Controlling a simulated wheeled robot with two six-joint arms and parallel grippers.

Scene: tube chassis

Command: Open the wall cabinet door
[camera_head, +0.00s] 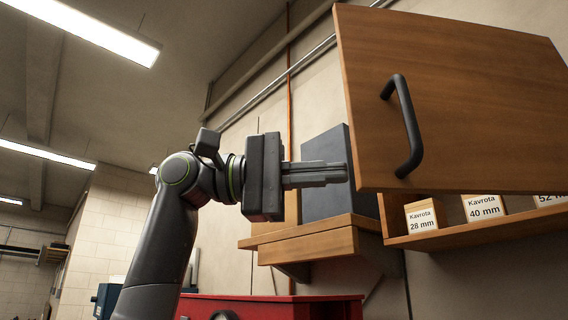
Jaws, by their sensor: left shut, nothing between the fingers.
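The wall cabinet door (455,95) is a brown wooden panel with a black bar handle (408,125) near its left edge. It stands open, swung out from the cabinet (470,237), whose lower shelf shows beneath it. My left gripper (340,173) is shut and empty. Its fingertips are at the door's left edge, near the lower corner and left of the handle. I cannot tell whether they touch the door or reach behind it. My right gripper is not in view.
Boxes labelled Kavrota (422,216) stand in the cabinet. A grey box (325,200) sits on a wooden wall shelf (310,245) behind my left gripper. A red cabinet (270,308) is below. Pipes run along the wall above.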

